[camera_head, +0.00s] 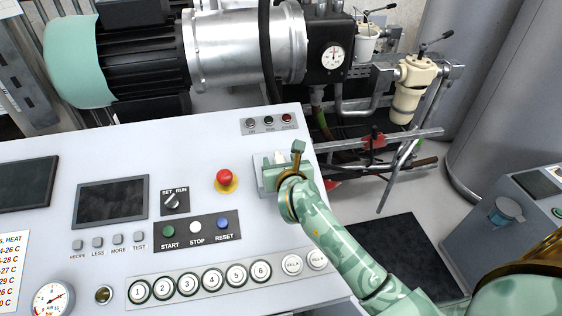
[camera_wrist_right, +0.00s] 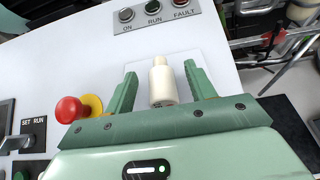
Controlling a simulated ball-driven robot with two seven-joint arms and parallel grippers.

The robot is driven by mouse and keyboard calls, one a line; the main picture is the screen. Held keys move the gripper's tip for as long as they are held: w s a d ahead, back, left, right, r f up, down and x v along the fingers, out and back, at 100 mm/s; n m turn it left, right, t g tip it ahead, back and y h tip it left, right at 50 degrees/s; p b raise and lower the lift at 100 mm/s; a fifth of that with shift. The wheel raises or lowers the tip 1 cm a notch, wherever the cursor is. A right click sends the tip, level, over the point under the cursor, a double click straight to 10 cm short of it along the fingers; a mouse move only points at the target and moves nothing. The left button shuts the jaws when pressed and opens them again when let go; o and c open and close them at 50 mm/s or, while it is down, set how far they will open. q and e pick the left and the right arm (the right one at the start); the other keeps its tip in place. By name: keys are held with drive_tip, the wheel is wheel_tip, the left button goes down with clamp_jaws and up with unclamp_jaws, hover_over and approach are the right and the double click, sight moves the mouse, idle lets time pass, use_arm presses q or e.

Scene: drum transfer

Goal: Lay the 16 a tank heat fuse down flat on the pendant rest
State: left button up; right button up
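A cream fuse (camera_wrist_right: 162,84), a stepped cylinder with a narrower far end, shows between the two fingers of my right gripper (camera_wrist_right: 161,88) in the right wrist view. A gap shows on each side of it, so the fingers are open and apart from it. In the head view my right gripper (camera_head: 280,163) is over the right end of the white panel, at a light grey block (camera_head: 261,180) that may be the pendant rest. The gripper hides much of this block. I cannot tell whether the fuse touches the surface beneath. My left gripper is not in view.
A red emergency button (camera_head: 225,177) stands left of my right gripper. Indicator lamps (camera_head: 268,121) sit at the panel's back edge, and START, STOP and RESET buttons (camera_head: 196,228) lie to the left. Pipes and valves (camera_head: 372,140) are beyond the panel's right edge.

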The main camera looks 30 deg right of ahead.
drive_tip(key=v, duration=1.6)
drive_tip(key=shift+s, duration=0.15)
drive_tip(key=shift+a, duration=0.15)
